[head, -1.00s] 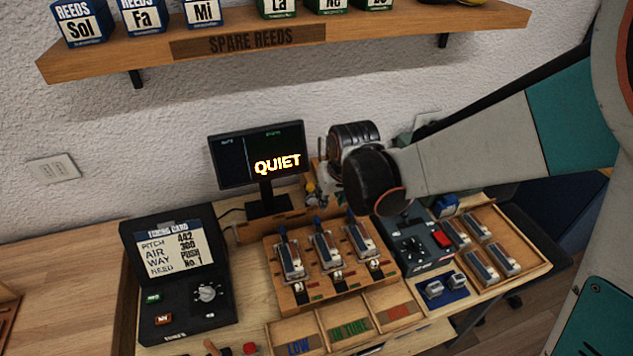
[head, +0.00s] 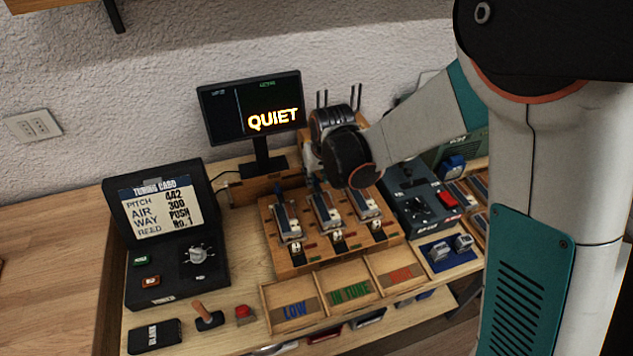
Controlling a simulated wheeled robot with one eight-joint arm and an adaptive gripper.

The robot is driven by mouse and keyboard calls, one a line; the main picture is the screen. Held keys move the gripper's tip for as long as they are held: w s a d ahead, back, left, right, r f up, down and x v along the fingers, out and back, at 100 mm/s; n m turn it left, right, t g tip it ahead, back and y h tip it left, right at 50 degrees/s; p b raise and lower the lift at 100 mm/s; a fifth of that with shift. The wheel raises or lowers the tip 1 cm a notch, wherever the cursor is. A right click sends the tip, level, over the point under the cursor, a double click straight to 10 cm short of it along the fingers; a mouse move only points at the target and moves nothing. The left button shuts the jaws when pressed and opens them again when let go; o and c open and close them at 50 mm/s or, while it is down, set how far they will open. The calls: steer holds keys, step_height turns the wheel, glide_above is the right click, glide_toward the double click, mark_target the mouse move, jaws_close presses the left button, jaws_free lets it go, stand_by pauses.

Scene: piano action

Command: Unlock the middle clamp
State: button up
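Three metal reed clamps stand side by side on a wooden block (head: 283,268) in the head view. The middle clamp (head: 325,211) lies between the left clamp (head: 287,220) and the right clamp (head: 364,204). Blue levers show at the far ends of the left and middle clamps; the right clamp's far end is hidden behind my wrist. My dark wrist is above and behind the block, over the far ends of the middle and right clamps. My gripper's fingers are not clearly visible, so its opening and any contact with the middle lever cannot be told.
A monitor (head: 252,112) reading QUIET stands behind the block at left. A tuning card box (head: 165,285) is at left, and a dark control box with a red button (head: 447,200) is at right. Labelled wooden trays (head: 343,312) lie in front. Bare bench lies between card box and block.

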steer(key=shift+w+f, duration=0.2)
steer(key=shift+f, duration=0.3)
jaws_close()
